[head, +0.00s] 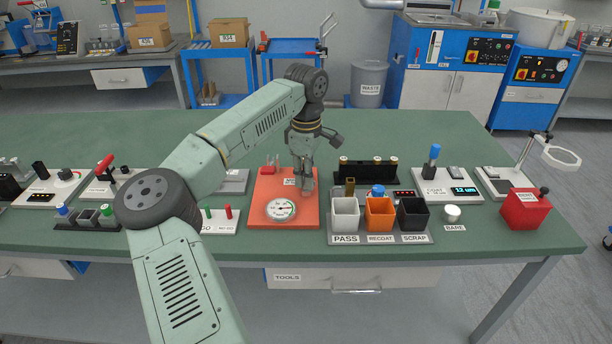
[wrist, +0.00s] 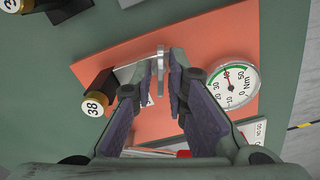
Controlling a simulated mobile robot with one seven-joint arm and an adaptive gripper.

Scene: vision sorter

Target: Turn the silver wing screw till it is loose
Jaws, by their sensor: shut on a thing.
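The silver wing screw (wrist: 160,52) stands on the orange plate (wrist: 105,55) in the wrist view and shows as a thin upright silver piece. My gripper (wrist: 161,80) has its two fingertips on either side of it, shut on it. In the head view my gripper (head: 306,186) points down over the orange plate (head: 264,186) and hides the screw. A round dial marked Nm (wrist: 230,86) sits to the right of the fingers in the wrist view, its red needle near 40. The dial (head: 281,209) also shows in the head view.
A black part with a gold cap marked 38 (wrist: 97,102) lies close left of my fingers. Right of the plate stand the PASS (head: 345,225), RECOAT (head: 380,222) and SCRAP (head: 413,220) bins. A red box (head: 524,211) is farther right.

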